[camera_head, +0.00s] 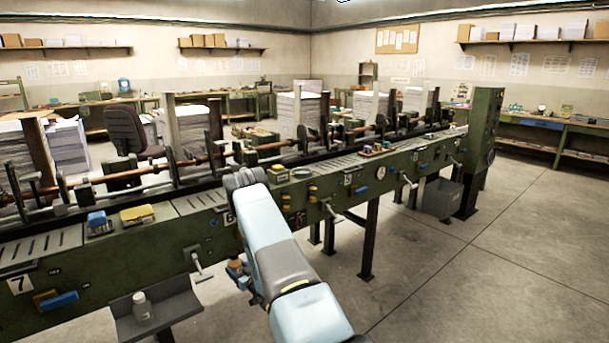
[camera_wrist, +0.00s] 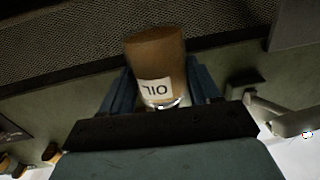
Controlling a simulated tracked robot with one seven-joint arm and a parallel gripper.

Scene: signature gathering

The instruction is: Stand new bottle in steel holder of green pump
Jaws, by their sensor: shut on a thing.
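My gripper (camera_wrist: 160,100) is shut on a brown bottle (camera_wrist: 155,55) with a white label reading OIL, which looks upside down in the wrist view. The blue fingers sit on either side of the bottle. In the head view the gripper (camera_head: 238,271) is low in front of the green machine, with the brown bottle (camera_head: 237,263) small and partly hidden by my arm. A pale, whitish bottle (camera_head: 142,307) stands on a grey tray (camera_head: 178,302) at the lower left. I cannot pick out the green pump or its steel holder in either view.
The long green machine (camera_head: 110,262) crosses the view, with levers and knobs on its front. A crank handle (camera_head: 199,270) sticks out left of my gripper. A grey box (camera_head: 440,198) hangs at the far end. The concrete floor (camera_head: 480,270) at right is clear.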

